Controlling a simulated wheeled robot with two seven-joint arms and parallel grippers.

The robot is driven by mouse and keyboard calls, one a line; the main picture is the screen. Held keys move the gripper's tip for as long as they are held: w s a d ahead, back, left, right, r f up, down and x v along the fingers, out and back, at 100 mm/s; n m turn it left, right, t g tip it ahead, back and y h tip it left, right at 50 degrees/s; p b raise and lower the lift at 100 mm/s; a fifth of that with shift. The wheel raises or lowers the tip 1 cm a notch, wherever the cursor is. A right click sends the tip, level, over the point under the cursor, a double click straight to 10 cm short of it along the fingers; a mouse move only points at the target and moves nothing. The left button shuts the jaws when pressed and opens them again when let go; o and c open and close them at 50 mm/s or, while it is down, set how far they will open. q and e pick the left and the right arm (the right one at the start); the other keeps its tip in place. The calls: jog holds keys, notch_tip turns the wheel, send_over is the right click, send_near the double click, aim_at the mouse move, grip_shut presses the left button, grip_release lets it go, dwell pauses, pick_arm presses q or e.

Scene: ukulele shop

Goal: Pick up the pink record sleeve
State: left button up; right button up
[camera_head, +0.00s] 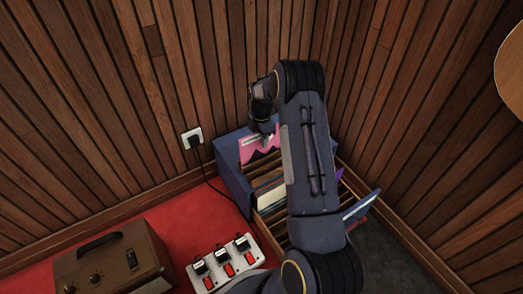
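The pink record sleeve (249,154) stands upright at the back of a blue crate (232,178) of records, in the corner of the room. My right gripper (264,133) reaches down at the sleeve's top edge and covers a little of it. I cannot tell whether its fingers are open or shut, or whether they touch the sleeve. My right arm hides much of the crate's right side. My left gripper is not in view.
Other sleeves (271,198) stand in front of the pink one, and a blue sleeve (361,207) leans out at the right. Wooden walls and a plugged cable (206,180) are close behind.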

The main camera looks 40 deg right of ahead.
grip_shut()
jog(key=shift+r, duration=0.15)
